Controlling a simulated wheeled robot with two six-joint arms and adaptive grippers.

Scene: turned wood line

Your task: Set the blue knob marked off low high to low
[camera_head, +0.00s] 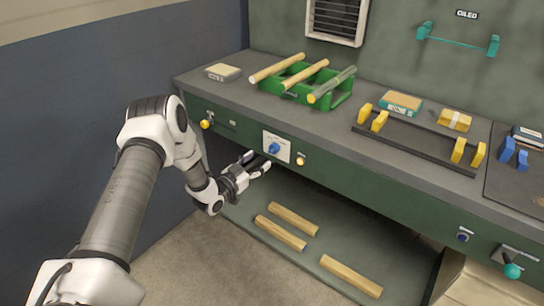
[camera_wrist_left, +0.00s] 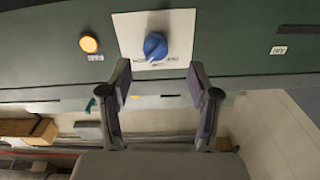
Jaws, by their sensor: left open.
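The blue knob (camera_head: 274,148) sits on a white plate (camera_head: 283,139) on the green front of the bench. In the left wrist view the knob (camera_wrist_left: 155,45) shows close up, with its narrow end toward the lower left of the picture. Small marks on the plate are too blurred to read. My left gripper (camera_head: 258,163) is open and empty, just in front of and slightly below the knob. In the left wrist view its two fingers (camera_wrist_left: 160,72) are spread below the knob, one to either side, apart from it. My right gripper is not in view.
A round amber button (camera_head: 300,160) is close beside the plate, also seen in the left wrist view (camera_wrist_left: 89,44). A yellow knob (camera_head: 207,124) is on the same front. The bench top (camera_head: 235,88) overhangs above; wooden bars (camera_head: 280,232) lie on the shelf below.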

